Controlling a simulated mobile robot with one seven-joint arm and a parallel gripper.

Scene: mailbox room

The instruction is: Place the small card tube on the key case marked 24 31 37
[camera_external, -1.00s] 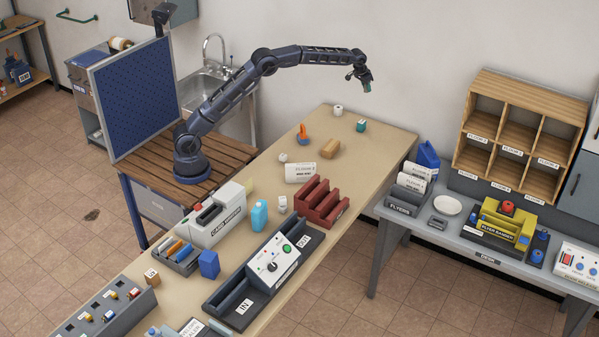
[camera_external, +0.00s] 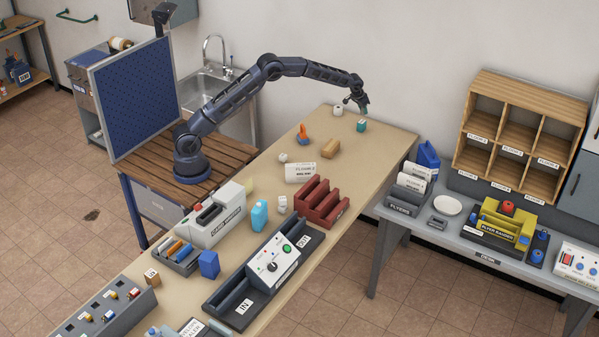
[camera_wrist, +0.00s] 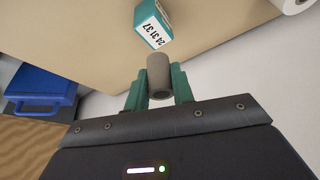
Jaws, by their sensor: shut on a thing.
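My gripper (camera_wrist: 159,88) is shut on the small card tube (camera_wrist: 158,72), a grey-brown hollow cylinder between green fingers in the wrist view. In the external view my gripper (camera_external: 361,108) hangs above the far end of the long table, and the tube is too small to make out there. The key case (camera_wrist: 153,26) is a teal box with a white label reading 24 31 37. It stands on the table just beyond the tube in the wrist view; it also shows in the external view (camera_external: 361,125), below my gripper. The tube appears apart from the case.
A white roll (camera_external: 338,110) stands left of the key case. An orange object (camera_external: 303,134) and a tan block (camera_external: 330,149) lie nearer on the table. A blue container (camera_wrist: 42,89) shows at left in the wrist view. Bare tabletop (camera_external: 375,150) lies around the case.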

